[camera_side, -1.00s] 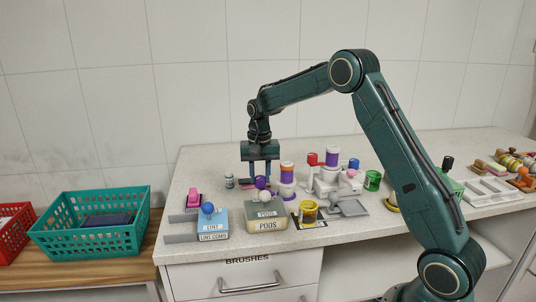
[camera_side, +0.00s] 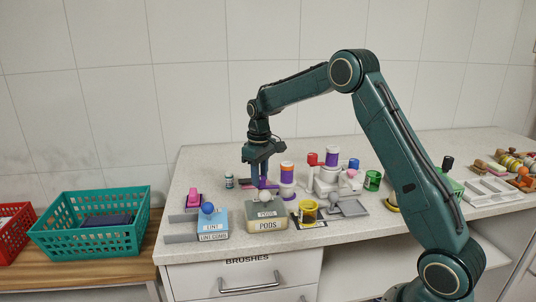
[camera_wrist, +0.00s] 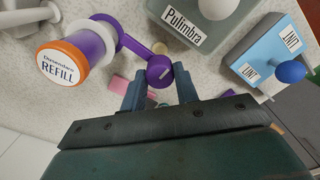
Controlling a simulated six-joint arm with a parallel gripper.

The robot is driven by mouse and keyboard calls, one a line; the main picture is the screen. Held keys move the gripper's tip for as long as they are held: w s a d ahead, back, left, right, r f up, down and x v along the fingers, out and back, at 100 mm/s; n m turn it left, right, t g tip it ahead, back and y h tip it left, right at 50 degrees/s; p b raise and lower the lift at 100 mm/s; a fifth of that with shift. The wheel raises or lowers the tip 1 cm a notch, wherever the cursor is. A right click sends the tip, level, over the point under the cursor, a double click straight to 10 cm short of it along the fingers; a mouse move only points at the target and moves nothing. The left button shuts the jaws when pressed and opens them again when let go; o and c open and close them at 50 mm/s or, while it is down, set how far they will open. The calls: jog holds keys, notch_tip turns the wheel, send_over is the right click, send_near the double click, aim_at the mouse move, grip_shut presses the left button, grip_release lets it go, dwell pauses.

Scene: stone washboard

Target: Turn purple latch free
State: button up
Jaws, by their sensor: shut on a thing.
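The purple latch has a round knob (camera_wrist: 160,70) on a flat purple arm (camera_wrist: 133,43). The arm runs to the base of a purple and white dispenser (camera_wrist: 98,38) with an orange rim and a "REFILL" top. My gripper (camera_wrist: 160,80) has its two fingers on either side of the knob and is shut on it. In the side view, my gripper (camera_side: 263,185) points down at the counter, left of the dispenser (camera_side: 287,175). A purple strip of the latch (camera_side: 269,184) shows by the fingers; the knob is mostly hidden there.
A blue LINT box (camera_side: 213,222) with a blue ball is at front left. A pink item (camera_side: 194,198) and a small jar (camera_side: 229,181) lie left. A yellow cup (camera_side: 308,212) is right.

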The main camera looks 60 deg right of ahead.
jog(key=shift+n, duration=0.5)
jog(key=o, duration=1)
jog(key=shift+r, duration=0.1)
notch_tip(320, 180, up, 14)
jog(key=shift+f, duration=0.15)
dwell(0.4)
